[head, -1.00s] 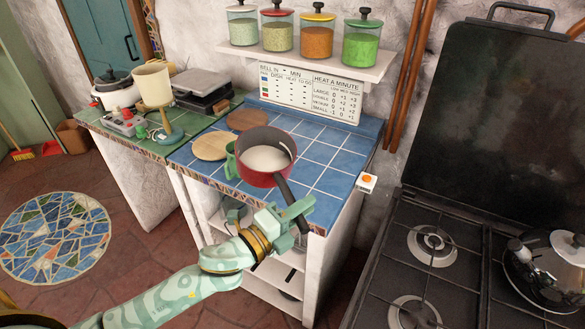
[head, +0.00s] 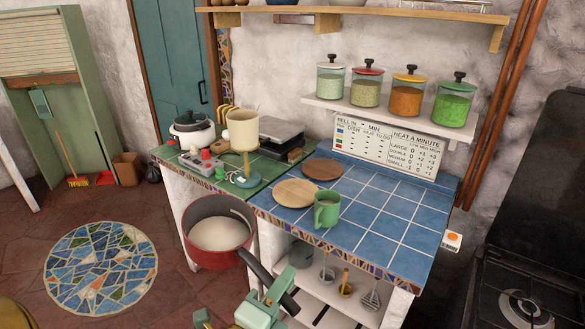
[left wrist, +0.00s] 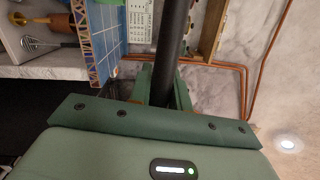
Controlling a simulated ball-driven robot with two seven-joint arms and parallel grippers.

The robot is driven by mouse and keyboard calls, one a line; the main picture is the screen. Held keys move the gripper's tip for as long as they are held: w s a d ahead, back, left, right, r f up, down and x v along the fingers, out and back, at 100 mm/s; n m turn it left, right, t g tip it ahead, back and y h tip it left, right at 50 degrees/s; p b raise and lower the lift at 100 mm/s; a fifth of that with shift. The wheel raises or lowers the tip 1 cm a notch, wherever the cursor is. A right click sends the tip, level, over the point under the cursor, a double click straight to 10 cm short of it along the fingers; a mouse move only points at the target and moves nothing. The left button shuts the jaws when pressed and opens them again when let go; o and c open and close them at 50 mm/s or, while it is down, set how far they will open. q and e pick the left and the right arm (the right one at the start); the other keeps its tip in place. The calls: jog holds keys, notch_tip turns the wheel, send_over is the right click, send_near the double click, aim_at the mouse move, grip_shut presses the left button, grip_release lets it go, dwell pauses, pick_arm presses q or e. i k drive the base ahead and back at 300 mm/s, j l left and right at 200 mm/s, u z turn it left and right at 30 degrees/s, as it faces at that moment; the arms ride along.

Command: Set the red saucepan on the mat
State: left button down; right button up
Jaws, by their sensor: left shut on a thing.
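The red saucepan (head: 218,240) has a pale inside and a long black handle (head: 256,268). It hangs roughly level in front of the counter's left part, apart from the counter top. My left gripper (head: 268,302) is shut on the handle, which also shows between its fingers in the left wrist view (left wrist: 171,50). Two round flat mats lie on the blue tiles: a pale wooden one (head: 294,193) and a dark brown one (head: 324,169) behind it. Both are bare. I cannot tell which is meant. My right gripper is not in view.
A green mug (head: 327,212) stands on the blue-tiled counter (head: 385,225), just right of the pale mat. A cream lamp (head: 243,140) and a cooker (head: 192,133) stand on the green tiles. A jar shelf (head: 385,120) hangs above. The blue tiles right of the mug are clear.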

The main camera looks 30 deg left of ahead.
aim_at(319, 178)
jog(key=j, duration=0.45)
jog(key=i+j, duration=0.15)
jog(key=j, duration=0.3)
jog(key=j+u, duration=0.1)
jog(key=j, duration=0.35)
